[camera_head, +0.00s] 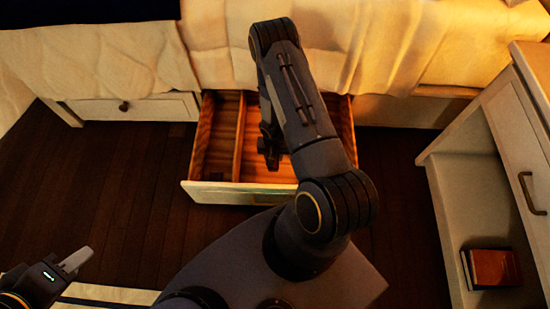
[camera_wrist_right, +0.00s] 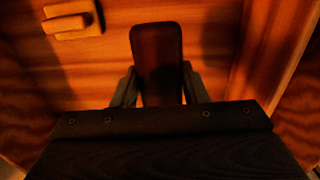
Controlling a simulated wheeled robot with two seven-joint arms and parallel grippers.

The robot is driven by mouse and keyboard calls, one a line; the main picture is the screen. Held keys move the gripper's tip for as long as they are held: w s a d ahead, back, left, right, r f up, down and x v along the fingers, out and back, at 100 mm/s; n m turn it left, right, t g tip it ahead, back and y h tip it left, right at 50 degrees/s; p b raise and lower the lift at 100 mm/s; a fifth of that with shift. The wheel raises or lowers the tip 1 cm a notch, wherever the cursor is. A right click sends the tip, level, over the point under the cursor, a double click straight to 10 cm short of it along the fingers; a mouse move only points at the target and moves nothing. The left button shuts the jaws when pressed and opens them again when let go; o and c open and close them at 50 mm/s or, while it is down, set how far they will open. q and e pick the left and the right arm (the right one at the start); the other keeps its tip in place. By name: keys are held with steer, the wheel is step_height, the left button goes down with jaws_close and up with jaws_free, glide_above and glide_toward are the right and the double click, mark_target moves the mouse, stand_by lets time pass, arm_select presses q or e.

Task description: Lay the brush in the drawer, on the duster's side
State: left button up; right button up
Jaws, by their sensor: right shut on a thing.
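The open drawer (camera_head: 212,190) sticks out from under the bed, with a divider (camera_head: 239,140) between a narrow left compartment and a wider right one. My right gripper (camera_head: 270,158) reaches down into the wider compartment, largely covered by its own arm in the head view. In the right wrist view, its fingers (camera_wrist_right: 158,90) are shut on a dark, rounded, long brush (camera_wrist_right: 157,50) above the wooden drawer bottom. A small tan wooden piece (camera_wrist_right: 72,20) lies at the upper left there; I cannot tell whether it is the duster. My left gripper (camera_head: 75,260) is low at the left, away from the drawer.
The bed (camera_head: 110,60) hangs over the drawer's back, with a closed drawer (camera_head: 130,108) to the left. A white cabinet (camera_head: 475,190) with a red-brown book (camera_head: 492,268) on its lower shelf stands at the right. Dark wooden floor is clear on both sides.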

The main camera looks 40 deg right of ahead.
steer(key=f+b, duration=0.2)
steer(key=f, duration=0.3)
steer(key=f+b, duration=0.1)
steer(key=f, duration=0.4)
steer(key=shift+s+f+b, duration=0.2)
steer(key=shift+f+b, duration=0.15)
steer(key=shift+f+b, duration=0.25)
steer(key=shift+b, duration=0.05)
steer(key=o, duration=1.1)
steer(key=shift+r, duration=0.1)
